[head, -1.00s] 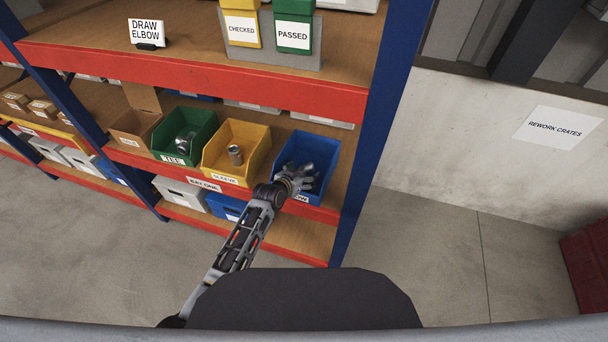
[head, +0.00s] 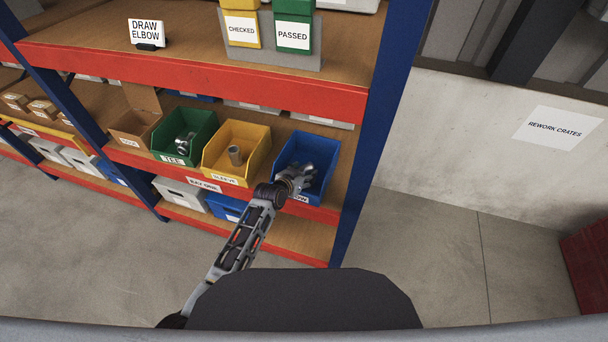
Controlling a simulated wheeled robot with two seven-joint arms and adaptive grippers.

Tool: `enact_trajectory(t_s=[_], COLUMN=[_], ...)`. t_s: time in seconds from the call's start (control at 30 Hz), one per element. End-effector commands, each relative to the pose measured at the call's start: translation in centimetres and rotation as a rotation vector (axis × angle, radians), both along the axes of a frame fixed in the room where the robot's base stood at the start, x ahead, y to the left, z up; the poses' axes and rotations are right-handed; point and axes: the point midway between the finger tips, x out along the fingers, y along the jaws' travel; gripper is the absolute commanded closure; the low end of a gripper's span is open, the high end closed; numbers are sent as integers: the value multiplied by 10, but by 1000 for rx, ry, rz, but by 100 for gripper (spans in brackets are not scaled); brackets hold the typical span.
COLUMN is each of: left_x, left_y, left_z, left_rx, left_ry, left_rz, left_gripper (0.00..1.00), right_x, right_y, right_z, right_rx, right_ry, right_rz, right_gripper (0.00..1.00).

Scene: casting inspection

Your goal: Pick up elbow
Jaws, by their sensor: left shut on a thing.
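The elbow (head: 307,168) is a grey metal fitting in the blue bin (head: 331,160) at the right end of the middle shelf. The bin's label is partly covered and shows only "OW". My left gripper (head: 299,180) reaches into the front of this bin and is shut on the elbow. The fingers and the fitting overlap, so the exact grip is hard to make out. My right gripper does not show.
Left of the blue bin stand a yellow bin (head: 262,150) labelled SLEEVE and a green bin (head: 205,127) labelled TEE. A red shelf beam (head: 200,80) runs above, and a blue upright (head: 375,120) stands close on the right.

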Motion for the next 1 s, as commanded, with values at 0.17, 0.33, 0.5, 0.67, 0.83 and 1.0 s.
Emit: enact_trajectory(t_s=[0.17, 0.33, 0.5, 0.67, 0.83, 1.0], left_x=[0, 1, 1, 1, 1, 1], left_y=[0, 0, 0, 0, 0, 0], left_z=[0, 2, 2, 7, 21, 44], left_rx=[0, -1, -1, -2, -1, -3], left_ry=[0, -3, -3, -3, -5, -7], left_rz=[0, 1, 0, 0, 0, 0], left_gripper=[81, 81, 81, 81, 82, 82], right_x=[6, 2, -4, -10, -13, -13], right_y=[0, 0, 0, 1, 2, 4], right_z=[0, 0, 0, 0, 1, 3], right_rx=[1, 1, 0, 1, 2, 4], right_ry=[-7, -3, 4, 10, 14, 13], right_rz=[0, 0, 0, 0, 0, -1], right_gripper=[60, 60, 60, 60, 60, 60])
